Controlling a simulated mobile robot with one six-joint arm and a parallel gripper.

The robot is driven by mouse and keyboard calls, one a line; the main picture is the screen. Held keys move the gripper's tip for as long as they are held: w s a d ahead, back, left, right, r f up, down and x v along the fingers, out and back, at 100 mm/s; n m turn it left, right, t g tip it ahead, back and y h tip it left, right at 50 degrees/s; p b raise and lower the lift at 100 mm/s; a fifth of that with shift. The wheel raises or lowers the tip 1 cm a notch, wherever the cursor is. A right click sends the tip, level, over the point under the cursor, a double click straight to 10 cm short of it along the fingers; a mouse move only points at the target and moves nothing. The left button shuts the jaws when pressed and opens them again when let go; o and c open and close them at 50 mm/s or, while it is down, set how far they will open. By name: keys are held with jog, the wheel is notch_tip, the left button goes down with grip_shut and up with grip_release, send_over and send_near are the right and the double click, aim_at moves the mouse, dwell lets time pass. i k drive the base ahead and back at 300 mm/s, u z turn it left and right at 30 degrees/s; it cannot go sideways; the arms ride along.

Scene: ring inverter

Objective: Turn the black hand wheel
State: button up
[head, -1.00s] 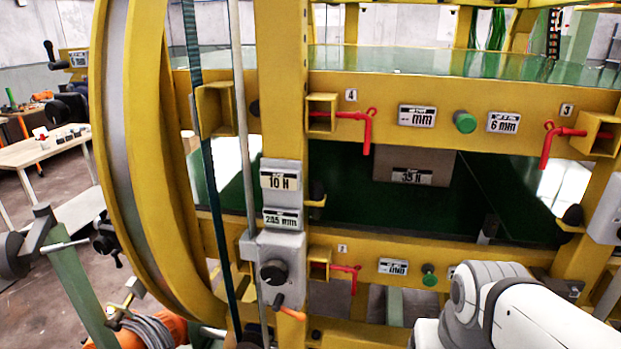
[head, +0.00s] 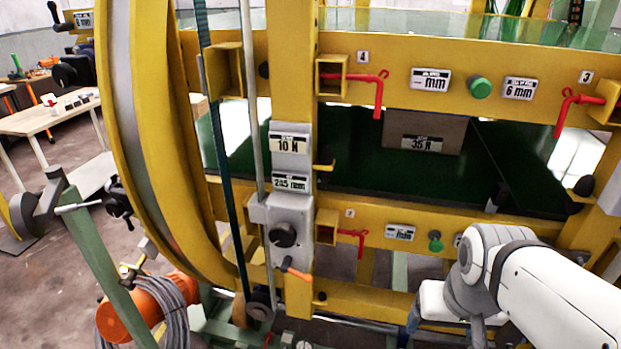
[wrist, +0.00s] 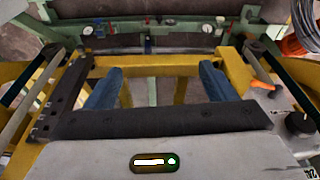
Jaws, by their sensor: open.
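A black round knob (head: 283,235), which may be the black hand wheel, sits on a grey box on the yellow post. An orange-handled lever (head: 295,272) sticks out just below it. In the wrist view the black knob (wrist: 298,123) is at the right edge, with the orange handle (wrist: 262,85) above it. My gripper (wrist: 158,82) is open, with two blue fingers spread apart and nothing between them. The knob is outside the fingers, to their right. In the head view my gripper is mostly hidden behind my white arm at the lower right.
A large yellow ring (head: 150,150) stands left of the post. Red levers (head: 379,90) and green buttons (head: 480,88) line the yellow beams. Another black wheel-like part (head: 118,200) shows at the left. An orange drum with grey cable (head: 150,305) lies at the lower left.

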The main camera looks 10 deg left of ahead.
aim_at(281, 235)
jog(key=z, duration=1.25)
jog(key=k, duration=1.5)
jog(key=u, duration=0.6)
jog(key=i, duration=1)
jog(key=u, duration=0.05)
